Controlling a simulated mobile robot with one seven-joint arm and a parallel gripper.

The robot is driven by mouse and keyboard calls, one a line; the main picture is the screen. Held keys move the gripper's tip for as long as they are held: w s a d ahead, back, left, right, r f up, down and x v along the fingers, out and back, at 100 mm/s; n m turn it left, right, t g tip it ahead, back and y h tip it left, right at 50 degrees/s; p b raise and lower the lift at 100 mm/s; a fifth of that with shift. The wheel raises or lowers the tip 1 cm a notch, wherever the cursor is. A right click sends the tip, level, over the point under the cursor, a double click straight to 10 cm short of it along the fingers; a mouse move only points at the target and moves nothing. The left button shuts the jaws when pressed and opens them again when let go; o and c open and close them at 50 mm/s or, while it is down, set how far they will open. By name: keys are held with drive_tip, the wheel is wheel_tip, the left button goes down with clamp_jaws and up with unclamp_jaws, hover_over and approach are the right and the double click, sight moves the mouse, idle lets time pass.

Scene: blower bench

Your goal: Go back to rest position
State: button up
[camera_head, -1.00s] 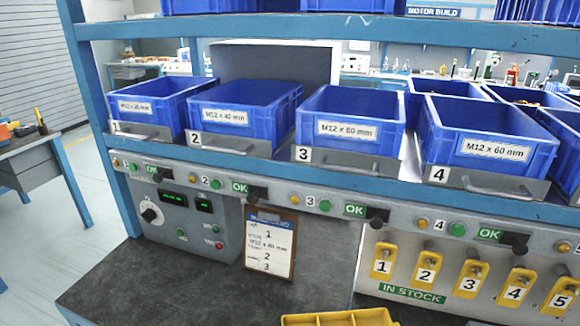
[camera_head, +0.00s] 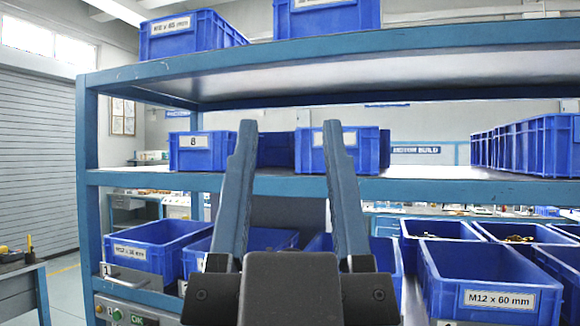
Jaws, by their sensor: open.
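My gripper (camera_head: 290,140) stands upright in the lower middle of the head view, its two long fingers pointing up and spread apart. It is open and nothing is between the fingers. It appears in front of the blue rack, and its base and fingers hide parts of the bins behind.
The blue rack's middle shelf (camera_head: 440,188) carries a bin labelled 8 (camera_head: 195,160) and others. Above is an upper shelf (camera_head: 420,42) with bins. Below are a left bin (camera_head: 150,255) and the M12 x 60 mm bin (camera_head: 490,285). A side table (camera_head: 25,295) stands at left.

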wheel_tip(320, 180, up, 8)
drive_tip(key=p, duration=0.8)
drive_tip(key=shift+r+p, duration=0.25)
drive_tip(key=shift+p, duration=0.05)
idle(1.0)
